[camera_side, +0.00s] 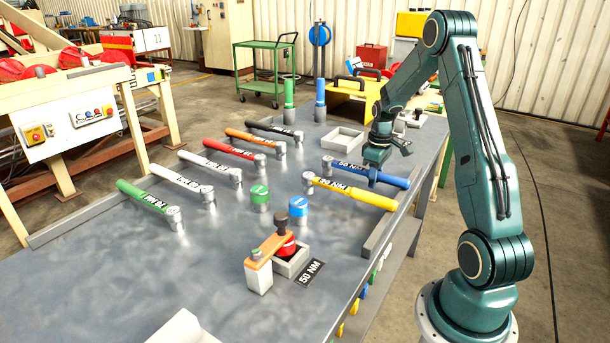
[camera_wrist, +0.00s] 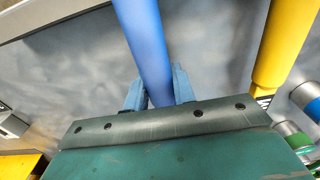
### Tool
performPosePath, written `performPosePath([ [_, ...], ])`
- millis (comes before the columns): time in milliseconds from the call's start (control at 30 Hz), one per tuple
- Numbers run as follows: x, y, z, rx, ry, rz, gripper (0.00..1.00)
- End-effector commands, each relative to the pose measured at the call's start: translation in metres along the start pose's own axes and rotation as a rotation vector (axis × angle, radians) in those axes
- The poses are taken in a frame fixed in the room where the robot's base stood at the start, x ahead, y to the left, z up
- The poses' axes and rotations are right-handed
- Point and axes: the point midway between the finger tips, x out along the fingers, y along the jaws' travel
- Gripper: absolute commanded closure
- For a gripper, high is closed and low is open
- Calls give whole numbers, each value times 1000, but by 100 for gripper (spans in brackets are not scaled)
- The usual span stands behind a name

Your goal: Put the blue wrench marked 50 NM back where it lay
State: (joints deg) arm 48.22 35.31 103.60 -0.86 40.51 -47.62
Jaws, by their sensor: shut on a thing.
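The blue wrench marked 50 NM (camera_side: 395,181) is at the right part of the grey bench, its silver head to the left and its blue handle to the right. My gripper (camera_side: 374,178) comes down over it from above and is shut on the handle. In the wrist view the blue handle (camera_wrist: 148,45) runs up between the two blue fingers of my gripper (camera_wrist: 158,88). The wrench looks at or very near the bench top; I cannot tell whether it touches.
A yellow wrench (camera_side: 360,194) lies close in front. Several other wrenches, including a red one (camera_side: 228,149), lie in a row at left. Green (camera_side: 260,200) and blue (camera_side: 298,207) cylinders stand mid-bench.

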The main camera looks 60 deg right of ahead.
Motion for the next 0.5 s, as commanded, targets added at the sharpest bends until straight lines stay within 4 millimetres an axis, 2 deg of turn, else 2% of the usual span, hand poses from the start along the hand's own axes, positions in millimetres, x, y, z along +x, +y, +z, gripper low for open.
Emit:
performPosePath([
  [367,0,0,0,0,2,2,100],
  [400,0,0,0,0,2,2,67],
  [500,1,0,0,0,1,1,49],
])
